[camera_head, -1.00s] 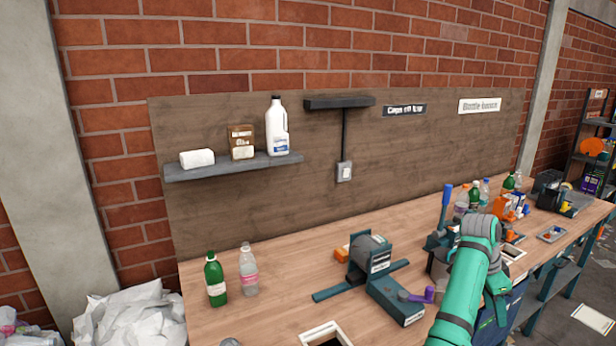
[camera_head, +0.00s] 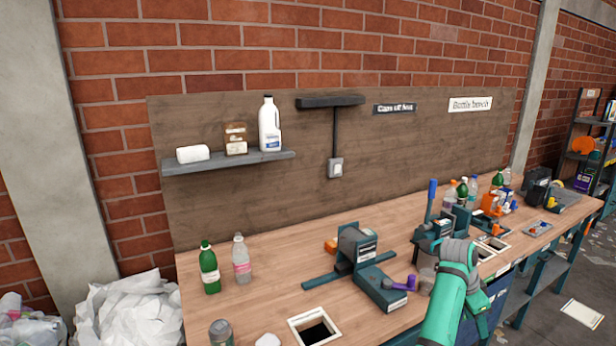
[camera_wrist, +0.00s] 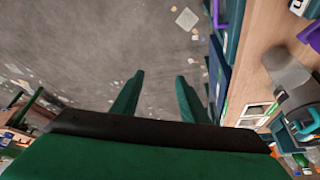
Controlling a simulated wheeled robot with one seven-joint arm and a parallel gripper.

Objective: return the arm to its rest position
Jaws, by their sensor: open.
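My green arm reaches in from the lower right of the head view, in front of the bench's front edge. My gripper (camera_wrist: 160,95) shows in the wrist view as two green fingers standing apart with nothing between them. Below the fingers is the grey floor (camera_wrist: 120,45) with scattered litter. In the head view my gripper's fingers are hidden behind the arm.
The wooden bench (camera_head: 270,285) carries a green bottle (camera_head: 209,268), a clear bottle (camera_head: 241,260), a grey machine with a purple handle (camera_head: 380,285) and a blue-handled device (camera_head: 432,225). A white-framed hole (camera_head: 314,325) is near the front edge. White bags (camera_head: 125,310) lie at left.

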